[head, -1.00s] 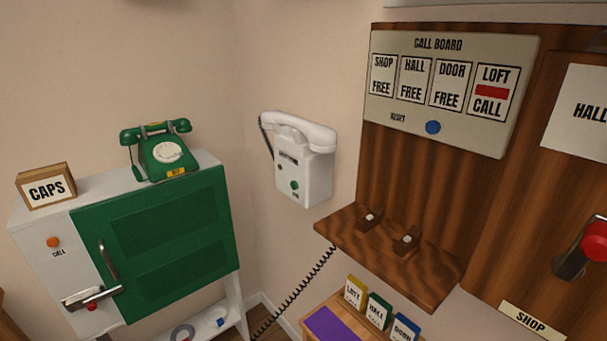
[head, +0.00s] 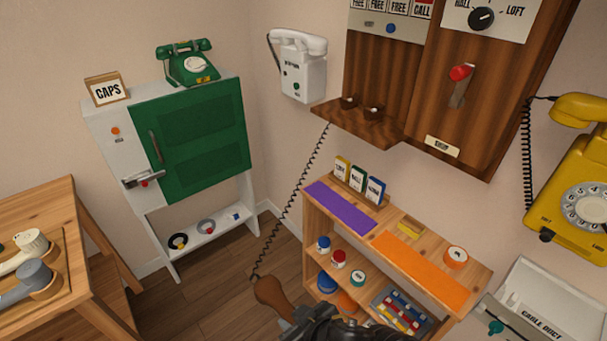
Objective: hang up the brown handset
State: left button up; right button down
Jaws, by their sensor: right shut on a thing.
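The brown handset (head: 272,293) is low in the middle of the head view, with its curly black cord (head: 294,200) running up to the wooden shelf. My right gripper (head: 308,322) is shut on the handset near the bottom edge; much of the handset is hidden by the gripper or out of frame. The small brown wooden shelf (head: 358,127) juts from the wooden wall panel (head: 385,68). Two dark cradle rests (head: 373,113) stand on it with nothing lying on them. My left gripper is not in view.
A low wooden shelf unit (head: 310,222) with purple and orange mats stands under the panel. A yellow phone (head: 582,185) hangs at right, a white phone (head: 297,75) on the back wall. A green phone (head: 187,65) sits on the cabinet. A wooden table (head: 50,205) is at left.

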jog(key=shift+s+r, duration=0.15)
jog(key=shift+s, duration=0.2)
jog(key=shift+w+d, duration=0.1)
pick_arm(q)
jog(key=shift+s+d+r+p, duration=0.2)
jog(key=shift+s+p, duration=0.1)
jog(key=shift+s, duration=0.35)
pick_arm(e)
jog(key=w+d+r+m+h, duration=0.2)
jog(key=d+r, duration=0.3)
jog(key=d, duration=0.3)
jog(key=w+d+r+m+t+h, duration=0.1)
jog(key=w+d+r+m+h, duration=0.1)
jog(key=w+d+r, duration=0.3)
jog(key=w+d+r+m+t+h, duration=0.1)
jog(key=w+d+r+m, duration=0.3)
jog(key=d, duration=0.7)
jog(key=shift+w+r+h, duration=0.2)
jog(key=shift+r+h, duration=0.2)
jog(key=shift+r, duration=0.2)
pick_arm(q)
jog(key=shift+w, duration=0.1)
pick_arm(e)
jog(key=shift+a, duration=0.1)
jog(key=shift+f, duration=0.1)
